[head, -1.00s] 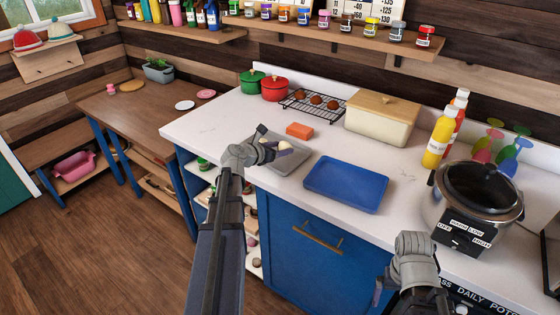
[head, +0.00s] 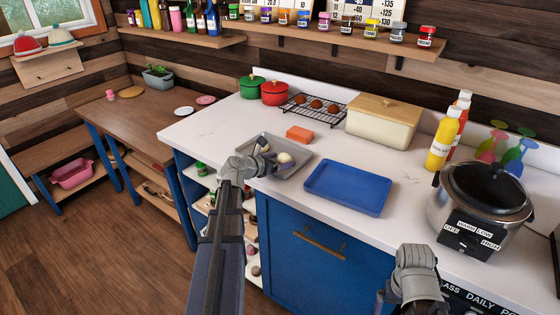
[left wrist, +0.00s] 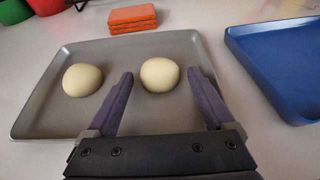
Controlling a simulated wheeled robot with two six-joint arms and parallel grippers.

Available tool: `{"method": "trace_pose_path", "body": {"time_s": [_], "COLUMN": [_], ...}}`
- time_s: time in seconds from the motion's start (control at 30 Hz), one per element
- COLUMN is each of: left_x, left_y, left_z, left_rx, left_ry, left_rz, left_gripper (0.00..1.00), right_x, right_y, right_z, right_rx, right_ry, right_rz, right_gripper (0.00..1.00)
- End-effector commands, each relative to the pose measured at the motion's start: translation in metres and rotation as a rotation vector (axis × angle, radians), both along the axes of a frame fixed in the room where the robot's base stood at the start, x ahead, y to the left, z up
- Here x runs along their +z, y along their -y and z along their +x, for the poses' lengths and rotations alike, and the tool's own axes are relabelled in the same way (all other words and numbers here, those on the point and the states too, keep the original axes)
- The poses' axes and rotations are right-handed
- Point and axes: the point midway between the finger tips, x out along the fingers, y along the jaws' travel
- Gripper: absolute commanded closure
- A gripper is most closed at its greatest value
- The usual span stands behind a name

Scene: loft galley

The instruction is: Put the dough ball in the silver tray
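The silver tray (head: 298,146) lies on the white counter and also shows in the left wrist view (left wrist: 40,108). Two pale dough balls sit in it. One dough ball (left wrist: 160,74) is between my left gripper's fingertips, with a gap on each side. The other dough ball (left wrist: 82,79) lies to the left, outside the fingers. In the head view the right-hand ball (head: 284,158) shows beside my left gripper (head: 275,158), which is open and low over the tray. My right gripper (head: 382,298) is at the bottom edge, mostly hidden by its wrist.
A blue tray (head: 347,188) lies just right of the silver tray. An orange sponge (head: 299,134) lies behind it. A cooling rack (head: 314,109), a cream bread box (head: 383,121) and two pots stand at the back. A slow cooker (head: 482,205) stands at the right.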

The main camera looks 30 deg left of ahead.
Motion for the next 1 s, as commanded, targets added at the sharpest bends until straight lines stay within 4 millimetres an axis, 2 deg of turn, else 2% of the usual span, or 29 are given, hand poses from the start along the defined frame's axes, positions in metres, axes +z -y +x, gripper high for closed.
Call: {"method": "trace_pose_path", "body": {"time_s": [0.27,0.4,0.8,1.0], "left_x": [0.000,0.006,0.037,0.047], "left_y": [0.000,0.000,-0.010,-0.014], "left_z": [0.000,-0.003,-0.075,-0.100], "left_rx": [0.000,0.001,0.004,0.002], "left_ry": [0.000,0.000,0.000,0.000], "left_rz": [0.000,0.000,-0.001,0.001], "left_gripper": [0.04,0.04,0.04,0.04], "right_x": [0.000,0.006,0.037,0.047], "right_y": [0.000,0.000,0.000,0.000], "right_z": [0.000,0.000,0.000,0.000], "right_rx": [0.000,0.000,0.000,0.000], "right_ry": [0.000,0.000,0.000,0.000], "right_rz": [0.000,0.000,0.000,0.000], "right_gripper": [0.00,0.00,0.00,0.00]}}
